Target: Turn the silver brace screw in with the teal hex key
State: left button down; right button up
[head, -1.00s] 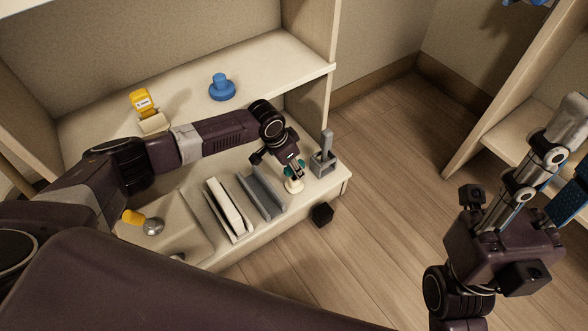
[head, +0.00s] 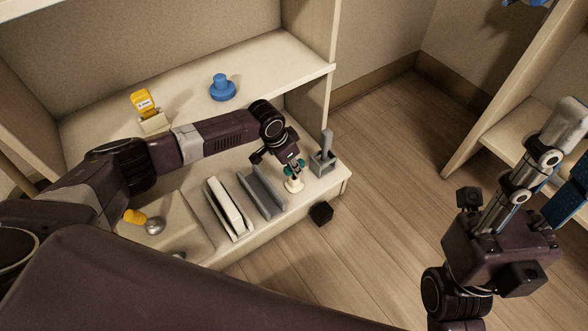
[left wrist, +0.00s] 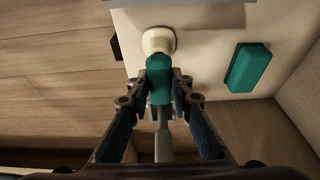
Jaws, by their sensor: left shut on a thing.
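My left gripper (head: 292,168) is over the front right of the low shelf. In the left wrist view its fingers (left wrist: 160,92) are shut on a teal part, which I take for the teal hex key (left wrist: 159,80). It is upright against a round cream piece (left wrist: 158,42); whether they touch is unclear. A thin grey shaft (left wrist: 163,142) runs between the fingers toward the camera. The silver brace screw cannot be made out. My right gripper (head: 568,158) is at the right edge, empty, with its fingers apart.
A grey holder with an upright handle (head: 325,160) stands close right of my left gripper. Grey and white slotted racks (head: 262,195) stand left of it. A blue knob (head: 221,88) and yellow item (head: 144,103) sit on the upper shelf. A teal block (left wrist: 249,67) shows in the wrist view.

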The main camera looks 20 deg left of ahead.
pick_arm(q)
jog(key=shift+r+p, duration=0.25)
jog(key=shift+p, duration=0.1)
jog(key=shift+r+p, duration=0.35)
jog(key=shift+p, duration=0.1)
